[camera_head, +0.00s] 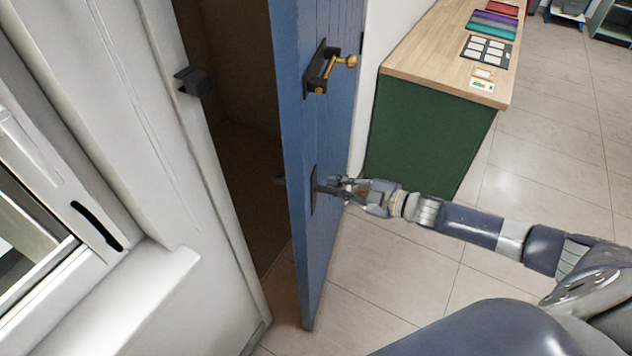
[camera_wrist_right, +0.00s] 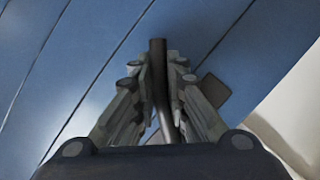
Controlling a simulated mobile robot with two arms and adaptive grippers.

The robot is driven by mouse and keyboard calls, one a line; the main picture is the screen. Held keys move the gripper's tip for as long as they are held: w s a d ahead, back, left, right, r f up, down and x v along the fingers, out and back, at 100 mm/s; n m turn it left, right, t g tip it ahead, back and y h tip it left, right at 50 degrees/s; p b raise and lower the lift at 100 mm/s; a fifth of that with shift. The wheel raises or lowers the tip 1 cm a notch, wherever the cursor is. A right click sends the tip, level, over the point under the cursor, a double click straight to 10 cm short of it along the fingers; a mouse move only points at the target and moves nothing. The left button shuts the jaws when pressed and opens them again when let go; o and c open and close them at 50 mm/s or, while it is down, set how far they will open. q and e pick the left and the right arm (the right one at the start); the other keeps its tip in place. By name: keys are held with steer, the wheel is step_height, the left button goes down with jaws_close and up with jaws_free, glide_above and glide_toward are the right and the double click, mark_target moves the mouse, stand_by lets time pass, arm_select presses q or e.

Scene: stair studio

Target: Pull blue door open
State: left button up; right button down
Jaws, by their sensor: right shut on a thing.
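The blue door (camera_head: 325,210) stands partly open, with a dark gap between its free edge and the frame at left. A brass and black latch (camera_head: 320,75) sits high on its face. A dark handle plate (camera_head: 314,190) sits lower down. My right gripper (camera_head: 335,188) is at this lower handle. In the right wrist view my right gripper (camera_wrist_right: 160,80) is shut on a dark bar-like handle (camera_wrist_right: 158,58), with the blue planks of the door (camera_wrist_right: 70,60) behind it. My left gripper is not in view.
A white wall and window frame (camera_head: 100,230) stand close at left. A dark catch (camera_head: 192,80) is on the door frame. A green cabinet with a wooden top (camera_head: 425,125) stands behind the door at right. Tiled floor (camera_head: 375,265) is clear in front of the door.

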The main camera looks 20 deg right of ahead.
steer(key=s+d+b, duration=0.2)
steer(key=s+d, duration=0.3)
steer(key=d, duration=0.5)
steer(key=shift+s+d+n+g+y, duration=0.3)
steer(key=shift+d+g+y, duration=0.05)
steer(key=shift+g+y, duration=0.05)
steer(key=c, duration=1.6)
jaws_free()
steer(key=shift+o, duration=0.2)
steer(key=v, duration=1.2)
steer(key=shift+d+f, duration=0.1)
